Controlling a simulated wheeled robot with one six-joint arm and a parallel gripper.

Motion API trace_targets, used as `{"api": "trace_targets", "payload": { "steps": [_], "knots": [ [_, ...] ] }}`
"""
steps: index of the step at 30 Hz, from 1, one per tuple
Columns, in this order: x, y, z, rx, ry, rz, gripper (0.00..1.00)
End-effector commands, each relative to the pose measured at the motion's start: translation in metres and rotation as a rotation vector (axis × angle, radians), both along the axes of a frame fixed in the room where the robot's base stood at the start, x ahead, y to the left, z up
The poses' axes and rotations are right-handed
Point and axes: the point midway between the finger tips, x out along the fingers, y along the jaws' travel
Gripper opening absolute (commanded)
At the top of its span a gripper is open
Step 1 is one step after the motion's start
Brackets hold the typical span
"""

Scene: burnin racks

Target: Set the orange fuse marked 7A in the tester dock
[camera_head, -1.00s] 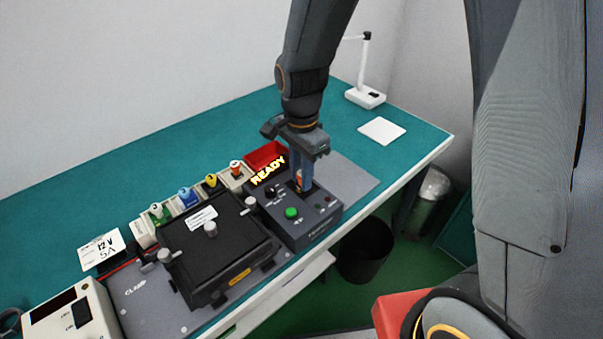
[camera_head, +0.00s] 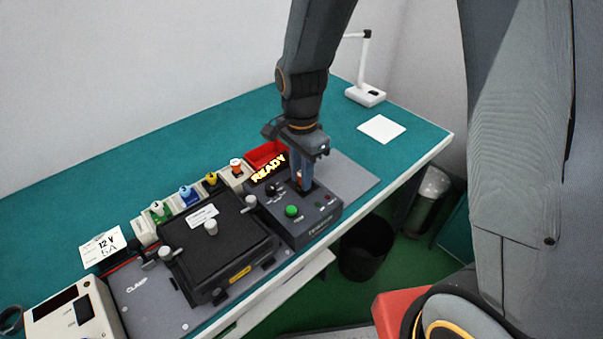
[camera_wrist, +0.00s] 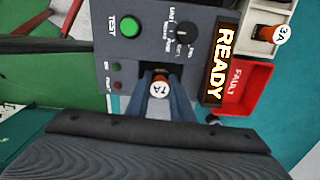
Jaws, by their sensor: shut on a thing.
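The orange fuse marked 7A (camera_wrist: 159,88) shows between the fingers of my gripper (camera_wrist: 160,95) in the wrist view, its white label facing the camera. My gripper (camera_head: 300,186) is shut on it and points down over the dark tester (camera_head: 318,222). The fuse is at the tester's dock, beside the lit READY display (camera_head: 268,169). In the head view the fingers mostly hide the fuse. I cannot tell whether it is fully seated. The green TEST button (camera_head: 291,211) is on the tester's near side.
Another orange fuse, marked 3A (camera_wrist: 270,34), stands in a holder beside the red FAULT bin (camera_head: 266,153). Green, blue and yellow fuses (camera_head: 187,193) stand in a row to the left. A black clamp box (camera_head: 215,245) sits close left of the tester.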

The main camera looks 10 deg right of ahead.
Motion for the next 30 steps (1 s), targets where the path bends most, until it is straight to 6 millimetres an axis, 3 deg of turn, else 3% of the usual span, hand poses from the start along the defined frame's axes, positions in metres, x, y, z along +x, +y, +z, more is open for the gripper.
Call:
{"api": "trace_targets", "payload": {
  "steps": [6, 7, 11, 20, 30],
  "knots": [
    [0.000, 0.000, 0.000, 0.001, -0.001, 0.000, 0.00],
    [0.000, 0.000, 0.000, 0.001, -0.001, 0.000, 0.22],
    [0.000, 0.000, 0.000, 0.001, -0.001, 0.000, 0.43],
    [0.000, 0.000, 0.002, 0.001, -0.001, 0.000, 0.43],
    [0.000, 0.000, 0.022, 0.001, -0.001, 0.000, 0.43]
  ]
}}
